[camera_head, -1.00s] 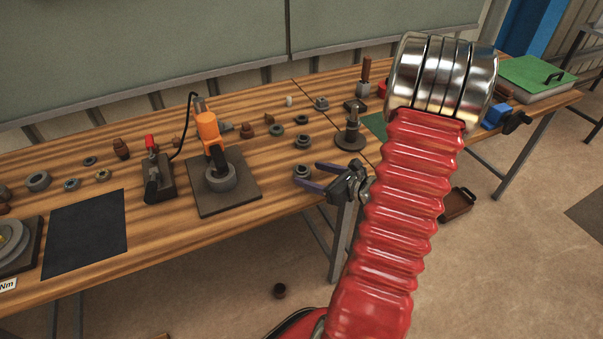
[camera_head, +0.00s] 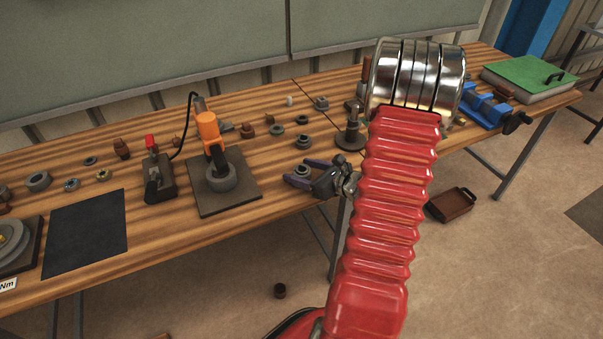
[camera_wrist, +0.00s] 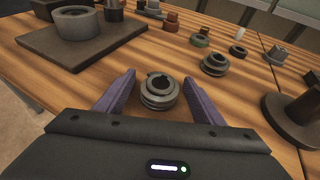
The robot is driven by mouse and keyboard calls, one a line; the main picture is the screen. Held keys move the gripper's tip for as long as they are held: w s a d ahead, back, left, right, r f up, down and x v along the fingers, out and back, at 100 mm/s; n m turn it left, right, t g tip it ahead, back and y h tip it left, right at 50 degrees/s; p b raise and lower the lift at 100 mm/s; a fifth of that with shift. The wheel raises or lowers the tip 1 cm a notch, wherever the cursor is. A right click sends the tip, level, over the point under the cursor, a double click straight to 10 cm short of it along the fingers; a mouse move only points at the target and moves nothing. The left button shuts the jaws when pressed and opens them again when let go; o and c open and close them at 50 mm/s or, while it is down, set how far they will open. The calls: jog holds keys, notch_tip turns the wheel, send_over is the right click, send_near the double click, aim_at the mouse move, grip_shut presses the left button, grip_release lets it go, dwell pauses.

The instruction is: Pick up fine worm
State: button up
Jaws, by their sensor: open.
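A small dark grey grooved ring, which I take for the fine worm (camera_wrist: 159,92), stands on the wooden bench between my fingers in the wrist view. It has a round bore on top and ridges around its side. My gripper (camera_wrist: 159,76) is open, with one purple finger on each side of it and a visible gap to each. In the head view my gripper (camera_head: 298,171) is at the bench's front edge, and the worm (camera_head: 303,169) shows partly between the fingers. A similar grey ring (camera_wrist: 215,64) stands farther back and to the right in the wrist view.
Several small rings and brown parts lie behind. A blue vice (camera_head: 485,110) is far right.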

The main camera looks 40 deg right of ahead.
jog(key=shift+c, duration=0.5)
jog(key=c, duration=1.3)
jog(key=shift+r, duration=0.15)
jog(key=shift+r, duration=4.9)
